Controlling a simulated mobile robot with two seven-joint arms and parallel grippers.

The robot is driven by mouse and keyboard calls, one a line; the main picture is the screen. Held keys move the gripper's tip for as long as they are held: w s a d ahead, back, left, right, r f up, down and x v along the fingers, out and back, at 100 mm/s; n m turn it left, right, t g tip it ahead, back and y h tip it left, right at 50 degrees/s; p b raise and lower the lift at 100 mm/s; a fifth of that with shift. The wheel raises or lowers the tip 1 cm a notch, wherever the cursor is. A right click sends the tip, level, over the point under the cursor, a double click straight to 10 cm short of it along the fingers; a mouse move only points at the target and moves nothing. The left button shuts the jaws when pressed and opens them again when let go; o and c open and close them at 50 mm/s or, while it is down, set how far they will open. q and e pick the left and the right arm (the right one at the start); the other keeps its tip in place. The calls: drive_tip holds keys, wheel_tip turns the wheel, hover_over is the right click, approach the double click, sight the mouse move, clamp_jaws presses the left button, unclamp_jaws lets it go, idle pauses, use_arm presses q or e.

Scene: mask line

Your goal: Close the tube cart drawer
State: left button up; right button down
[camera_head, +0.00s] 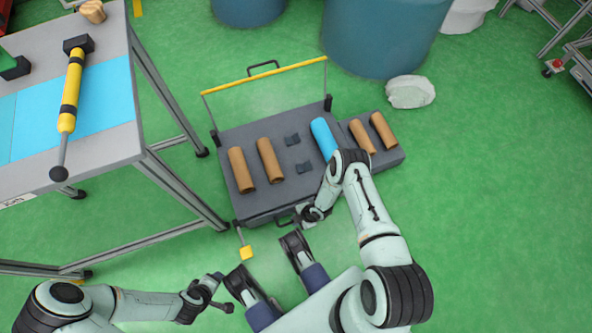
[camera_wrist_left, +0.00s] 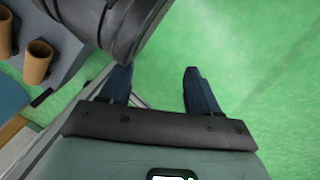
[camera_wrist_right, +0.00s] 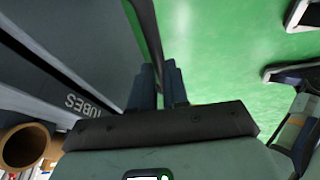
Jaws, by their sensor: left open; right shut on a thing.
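The grey tube cart (camera_head: 283,190) stands on the floor in the middle of the head view, with brown tubes and one blue tube on top. A dark handle (camera_head: 284,217) shows at its near edge. My right gripper (camera_head: 304,216) is at this edge. In the right wrist view its fingers (camera_wrist_right: 161,86) are shut on a dark bar (camera_wrist_right: 148,35) beside a grey face marked TUBES (camera_wrist_right: 90,105). How far the drawer stands out is unclear. My left gripper (camera_head: 225,292) is open and empty, away from the cart; its spread fingers also show in the left wrist view (camera_wrist_left: 160,88).
A workbench (camera_head: 110,110) with a yellow-and-black tool (camera_head: 72,90) stands at left. Blue barrels (camera_head: 385,35) and a pale crumpled object (camera_head: 410,92) are behind the cart. The green floor at right is clear.

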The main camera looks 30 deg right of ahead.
use_arm(q)
drive_tip(key=shift+s, duration=0.1)
use_arm(e)
drive_tip(key=shift+w+d, duration=0.1)
drive_tip(key=shift+w, duration=0.2)
drive_tip(key=c, duration=1.1)
unclamp_jaws()
drive_tip(key=shift+s, duration=0.1)
drive_tip(key=shift+r, duration=0.3)
drive_tip(key=p+v, duration=0.1)
drive_tip(key=v, duration=0.2)
drive_tip(key=shift+p, duration=0.3)
use_arm(q)
drive_tip(key=s+d+r+h+p, duration=0.1)
drive_tip(key=s+d+r+p, duration=0.2)
drive_tip(key=r, duration=0.3)
drive_tip(key=shift+m+g, duration=0.3)
drive_tip(key=shift+g, duration=0.1)
use_arm(e)
drive_tip(key=v, duration=1)
drive_tip(key=shift+f, duration=0.1)
use_arm(q)
drive_tip(key=shift+d, duration=0.1)
